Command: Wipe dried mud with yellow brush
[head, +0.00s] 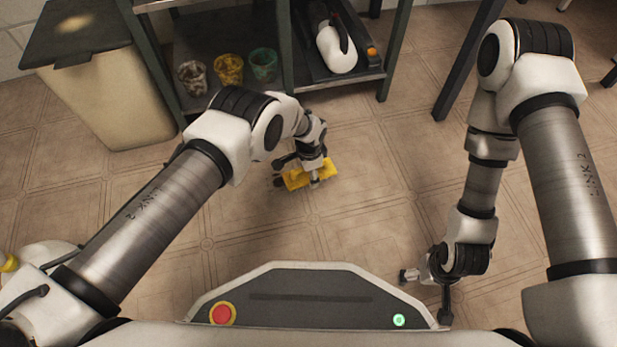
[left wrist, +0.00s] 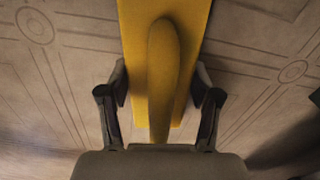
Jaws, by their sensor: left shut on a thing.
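The yellow brush (head: 295,180) is low over the tiled floor, in front of the shelf; I cannot tell whether it touches the floor. My left gripper (head: 314,176) is shut on its handle from above. In the left wrist view the brush (left wrist: 193,35) runs away from the camera between the two fingers (left wrist: 160,120). My right gripper (head: 426,293) is low at the right, open and empty.
A beige bin (head: 105,100) with a dark lid stands at the left. The shelf holds three pots, brown (head: 192,78), yellow (head: 229,69) and green (head: 263,65), and a white jug (head: 337,50). Green posts (head: 395,50) edge the shelf. The floor (head: 375,195) between my arms is clear.

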